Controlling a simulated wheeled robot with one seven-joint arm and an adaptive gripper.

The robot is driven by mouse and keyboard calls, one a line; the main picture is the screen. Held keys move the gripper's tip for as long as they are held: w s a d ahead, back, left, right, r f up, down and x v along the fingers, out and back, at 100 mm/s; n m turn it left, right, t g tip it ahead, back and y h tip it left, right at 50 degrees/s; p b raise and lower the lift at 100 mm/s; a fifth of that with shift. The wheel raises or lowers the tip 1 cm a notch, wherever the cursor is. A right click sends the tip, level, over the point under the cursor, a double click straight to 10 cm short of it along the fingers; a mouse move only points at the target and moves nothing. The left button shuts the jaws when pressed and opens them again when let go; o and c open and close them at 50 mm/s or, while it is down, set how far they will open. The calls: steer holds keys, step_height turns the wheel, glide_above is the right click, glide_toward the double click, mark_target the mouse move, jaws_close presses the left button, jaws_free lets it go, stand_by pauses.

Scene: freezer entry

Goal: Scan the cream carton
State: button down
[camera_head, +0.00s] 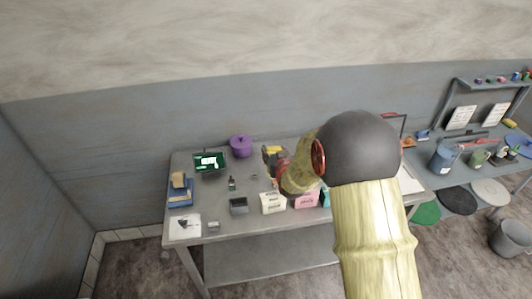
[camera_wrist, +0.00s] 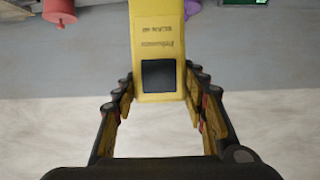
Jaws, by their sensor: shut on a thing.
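The cream carton (camera_head: 272,204) stands on the table near its front edge, left of a pink carton (camera_head: 307,199). A yellow handheld scanner (camera_wrist: 158,40) with a dark square window is between my fingers in the wrist view. My gripper (camera_wrist: 160,92) is shut on it. In the head view my gripper (camera_head: 275,158) is above the back of the table, behind the cream carton and apart from it. Small yellow and red parts show there, too small to tell the scanner clearly. My arm hides part of the table on the right.
The table (camera_head: 255,230) also bears a purple pot (camera_head: 241,146), a green screen (camera_head: 209,162), a blue tray (camera_head: 180,190), a grey box (camera_head: 238,206) and a teal carton (camera_head: 326,198). A second bench with buckets (camera_head: 443,158) stands at right.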

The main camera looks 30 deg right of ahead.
steer(key=shift+w+a, duration=0.1)
steer(key=shift+a, duration=0.1)
steer(key=shift+f, duration=0.15)
steer(key=shift+f+b, duration=1.4)
steer(key=shift+f, duration=2.8)
steer(key=shift+r+p, duration=1.45)
steer(key=shift+r, duration=3.1)
